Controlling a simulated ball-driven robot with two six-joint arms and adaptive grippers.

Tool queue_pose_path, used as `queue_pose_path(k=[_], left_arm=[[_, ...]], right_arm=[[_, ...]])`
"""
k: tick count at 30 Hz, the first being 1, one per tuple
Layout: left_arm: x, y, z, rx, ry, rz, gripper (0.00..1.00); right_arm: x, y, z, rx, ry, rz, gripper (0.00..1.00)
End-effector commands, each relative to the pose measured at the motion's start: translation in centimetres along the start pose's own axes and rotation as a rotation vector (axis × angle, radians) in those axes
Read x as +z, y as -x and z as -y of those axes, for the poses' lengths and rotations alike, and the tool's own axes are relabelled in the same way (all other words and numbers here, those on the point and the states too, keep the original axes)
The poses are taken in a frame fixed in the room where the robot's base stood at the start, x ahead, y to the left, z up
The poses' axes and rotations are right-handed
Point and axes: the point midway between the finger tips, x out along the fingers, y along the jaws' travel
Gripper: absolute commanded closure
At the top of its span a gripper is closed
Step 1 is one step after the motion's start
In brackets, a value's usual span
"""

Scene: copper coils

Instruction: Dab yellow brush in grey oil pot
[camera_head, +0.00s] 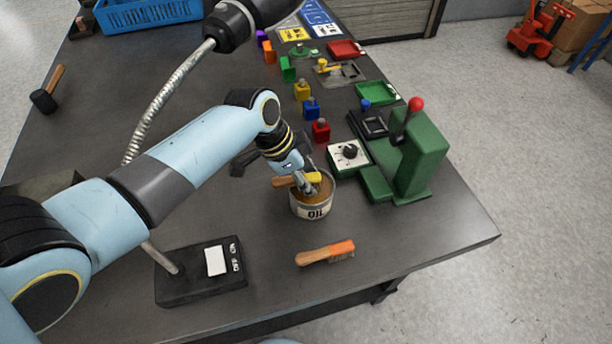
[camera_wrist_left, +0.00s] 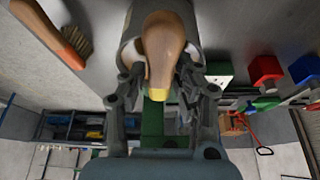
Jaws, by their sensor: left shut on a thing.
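The yellow brush (camera_head: 285,182) has a wooden handle and a yellow part, and it lies roughly level across the top of the grey oil pot. My left gripper (camera_head: 308,186) is shut on this brush, right over the pot's mouth. In the left wrist view the rounded wooden handle (camera_wrist_left: 163,42) and a yellow band show between the fingers of the gripper (camera_wrist_left: 160,84). The grey oil pot (camera_head: 313,209) stands upright, is labelled OIL and has a brownish inside. The brush's bristles are hidden, so I cannot tell whether they touch the oil. My right gripper is out of view.
An orange brush (camera_head: 325,252) lies in front of the pot. A black box with a white label (camera_head: 202,275) stands at the front left. A white-topped green box (camera_head: 348,157) and a green lever press (camera_head: 420,160) stand right of the pot. Several coloured blocks line the table behind.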

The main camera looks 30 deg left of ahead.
Motion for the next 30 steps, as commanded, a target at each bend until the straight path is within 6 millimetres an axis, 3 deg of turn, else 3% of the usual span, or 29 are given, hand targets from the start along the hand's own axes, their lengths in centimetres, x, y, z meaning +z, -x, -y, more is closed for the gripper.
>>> queue_pose_path(k=[17,26,30], left_arm=[[0.1,0.0,-0.1,0.002,0.001,0.002,0.95],[-0.9,2.4,-0.1,0.001,0.0,0.001,0.95],[-1.3,3.3,0.0,0.0,0.0,0.0,0.95]], right_arm=[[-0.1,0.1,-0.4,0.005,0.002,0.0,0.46],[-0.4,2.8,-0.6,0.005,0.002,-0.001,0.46],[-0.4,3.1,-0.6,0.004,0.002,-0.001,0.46]])
